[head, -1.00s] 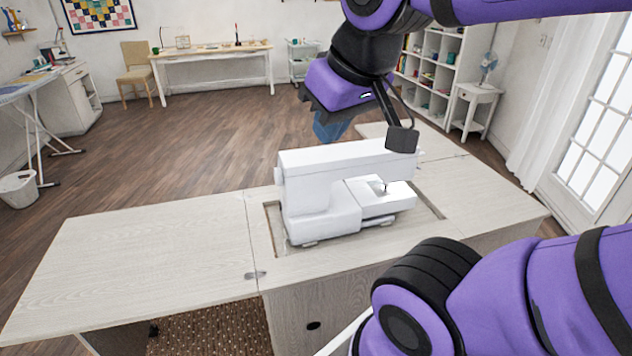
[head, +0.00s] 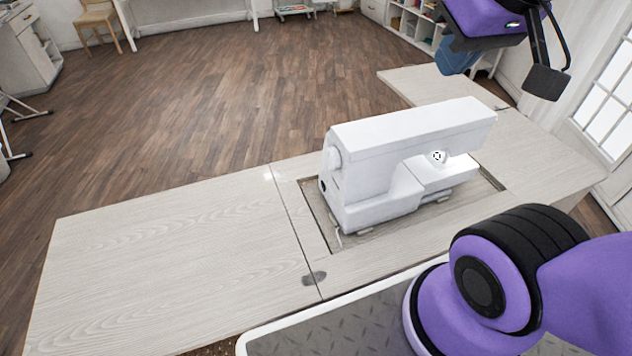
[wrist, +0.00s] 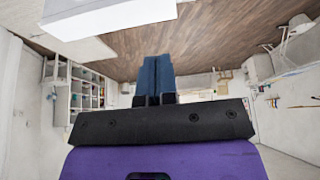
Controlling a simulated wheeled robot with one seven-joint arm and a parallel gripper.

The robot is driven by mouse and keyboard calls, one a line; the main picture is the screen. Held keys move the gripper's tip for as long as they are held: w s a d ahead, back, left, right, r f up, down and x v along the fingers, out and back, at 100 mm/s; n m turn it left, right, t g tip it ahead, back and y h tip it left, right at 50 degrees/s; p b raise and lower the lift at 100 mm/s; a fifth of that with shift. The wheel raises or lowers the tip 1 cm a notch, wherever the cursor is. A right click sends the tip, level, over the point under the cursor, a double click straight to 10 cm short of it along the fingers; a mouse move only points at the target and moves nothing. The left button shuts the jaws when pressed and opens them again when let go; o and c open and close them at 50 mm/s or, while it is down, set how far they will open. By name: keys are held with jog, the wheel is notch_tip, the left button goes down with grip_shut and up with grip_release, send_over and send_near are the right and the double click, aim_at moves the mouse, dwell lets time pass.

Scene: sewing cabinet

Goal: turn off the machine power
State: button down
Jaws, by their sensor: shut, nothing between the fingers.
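A white sewing machine (head: 410,140) stands upright in the recessed opening of the cabinet top (head: 170,260). A round handwheel (head: 335,157) and a small dark spot (head: 322,186) show on its left end; I cannot tell whether the spot is the power switch. A round mark (head: 438,156) shows near the needle area. My gripper (head: 457,62) is above and beyond the machine's right end, apart from it, with blue fingers shut and empty. In the wrist view the blue fingers (wrist: 154,78) are together, and part of the white machine (wrist: 110,14) shows at the top.
The cabinet's left leaf is bare, with a metal hinge (head: 314,279) near its front. Another leaf (head: 440,88) extends behind the machine. White shelves (head: 410,22) stand at the back right. The wooden floor (head: 220,90) behind the cabinet is clear.

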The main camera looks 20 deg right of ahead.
jog(key=shift+w, duration=0.1)
jog(key=w+a+f+n+g+h, duration=0.2)
jog(key=w+a+f+n+g, duration=0.15)
jog(key=w+f, duration=0.6)
jog(key=w+a+f+n+g+h, duration=0.25)
jog(key=w+a+f+n, duration=0.2)
jog(key=w, duration=0.95)
jog(key=w+a+f+n+h, duration=0.1)
jog(key=w+a+f+n, duration=0.1)
jog(key=f, duration=0.7)
jog(key=w+a+f+n+h, duration=0.2)
jog(key=a+f, duration=0.3)
jog(key=f, duration=0.5)
jog(key=w+a+f+n+h, duration=0.2)
jog(key=w+a+f+n, duration=0.1)
jog(key=f, duration=0.7)
jog(key=shift+a+n, duration=0.15)
jog(key=shift+n, duration=0.65)
jog(key=shift+f, duration=0.1)
